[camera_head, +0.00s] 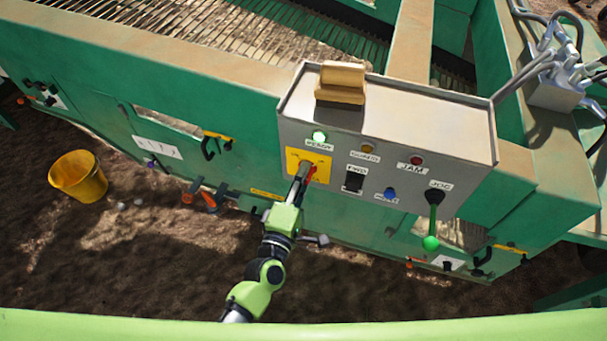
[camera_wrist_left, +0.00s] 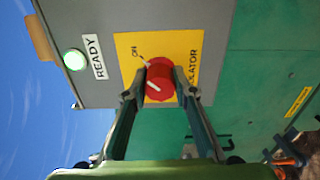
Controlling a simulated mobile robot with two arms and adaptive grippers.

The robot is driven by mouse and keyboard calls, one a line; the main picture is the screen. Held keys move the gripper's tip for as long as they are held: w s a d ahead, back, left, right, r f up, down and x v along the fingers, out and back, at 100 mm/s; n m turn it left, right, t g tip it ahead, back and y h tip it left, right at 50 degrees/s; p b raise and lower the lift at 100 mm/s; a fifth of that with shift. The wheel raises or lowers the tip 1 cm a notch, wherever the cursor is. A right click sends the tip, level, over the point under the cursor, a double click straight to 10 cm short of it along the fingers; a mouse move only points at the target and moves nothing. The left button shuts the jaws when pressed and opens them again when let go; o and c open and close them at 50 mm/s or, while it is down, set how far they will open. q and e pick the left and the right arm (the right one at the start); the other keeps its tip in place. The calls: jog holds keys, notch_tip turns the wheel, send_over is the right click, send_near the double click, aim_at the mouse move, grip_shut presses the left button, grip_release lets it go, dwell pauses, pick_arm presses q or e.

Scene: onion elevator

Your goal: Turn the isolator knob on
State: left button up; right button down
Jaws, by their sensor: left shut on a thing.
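The red isolator knob (camera_wrist_left: 159,80) sits on a yellow plate (camera_wrist_left: 127,48) with "ON" and "ISOLATOR" lettering, on the grey control box (camera_head: 390,115). In the left wrist view my left gripper (camera_wrist_left: 160,84) has one finger on each side of the knob and is shut on it. The knob's white mark is partly visible between the fingers. In the head view the left gripper (camera_head: 304,175) reaches the yellow plate (camera_head: 293,155) and hides most of the knob (camera_head: 312,172). The green READY lamp (camera_head: 320,137) glows; it also shows in the left wrist view (camera_wrist_left: 75,60). My right gripper is not in view.
A lever with a green ball (camera_head: 431,243) hangs at the box's right side, by the JOG label. A black FWD switch (camera_head: 353,182) and a blue button (camera_head: 390,194) are right of the plate. A yellow bucket (camera_head: 78,176) stands left.

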pick_arm(q)
jog(key=shift+m, duration=0.3)
jog(key=o, duration=1.1)
jog(key=v, duration=1.2)
